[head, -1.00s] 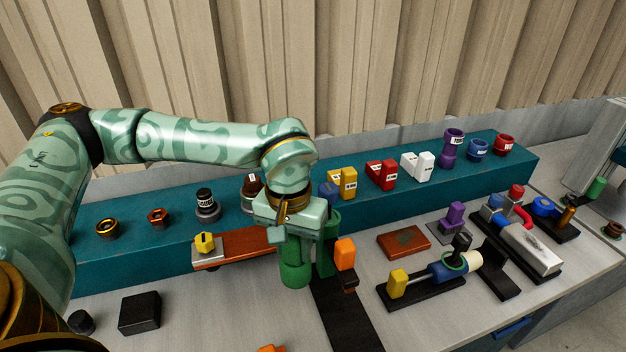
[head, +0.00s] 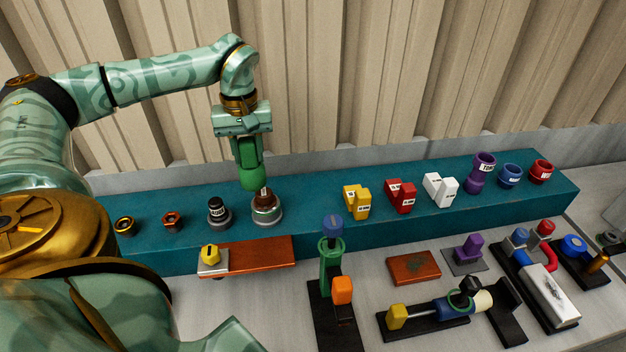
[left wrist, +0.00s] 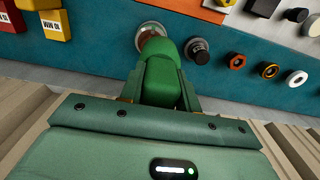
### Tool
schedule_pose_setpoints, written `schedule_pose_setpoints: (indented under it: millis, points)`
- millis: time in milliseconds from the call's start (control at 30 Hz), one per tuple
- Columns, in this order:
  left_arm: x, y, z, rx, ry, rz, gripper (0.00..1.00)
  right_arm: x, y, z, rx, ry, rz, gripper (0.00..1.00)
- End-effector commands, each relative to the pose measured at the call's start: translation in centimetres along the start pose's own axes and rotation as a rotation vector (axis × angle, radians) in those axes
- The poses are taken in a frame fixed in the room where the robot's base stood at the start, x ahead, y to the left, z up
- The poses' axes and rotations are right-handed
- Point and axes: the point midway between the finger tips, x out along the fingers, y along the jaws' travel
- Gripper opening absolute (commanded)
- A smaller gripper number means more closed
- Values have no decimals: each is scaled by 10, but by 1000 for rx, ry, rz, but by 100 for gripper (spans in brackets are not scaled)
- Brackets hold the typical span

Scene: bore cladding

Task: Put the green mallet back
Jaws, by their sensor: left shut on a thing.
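The green mallet (head: 250,176) is in my left gripper (head: 247,150), which is shut on it and holds it upright with its wide green end down. It is over the teal shelf (head: 310,195), right by a brown-topped piece in a silver ring (head: 266,207). I cannot tell whether the two touch. In the left wrist view the mallet (left wrist: 164,78) sits between the fingers and partly covers the silver-ringed piece (left wrist: 150,38). My right gripper is not in view.
A black-topped knob (head: 218,212) and two small rings stand left of it on the shelf. Yellow (head: 356,202), red and white blocks stand to the right. In front are an orange-brown board (head: 262,253) and a green upright stand (head: 331,262) with a blue top.

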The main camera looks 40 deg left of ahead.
Motion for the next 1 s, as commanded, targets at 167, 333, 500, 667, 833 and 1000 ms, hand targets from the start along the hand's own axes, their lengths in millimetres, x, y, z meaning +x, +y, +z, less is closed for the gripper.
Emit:
schedule_pose_setpoints:
  millis: [167,333,500,667,833,1000]
  points:
    - [10,22,-2,4,0,2,0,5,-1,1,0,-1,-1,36]
    - [24,51,-4,4,0,2,0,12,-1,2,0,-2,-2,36]
    - [36,80,-7,3,-1,1,0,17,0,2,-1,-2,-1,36]
    - [56,102,-9,4,-1,0,0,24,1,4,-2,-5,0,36]
    - [77,120,-10,3,-1,0,0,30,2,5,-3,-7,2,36]
    - [88,129,-12,2,1,1,0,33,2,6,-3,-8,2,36]
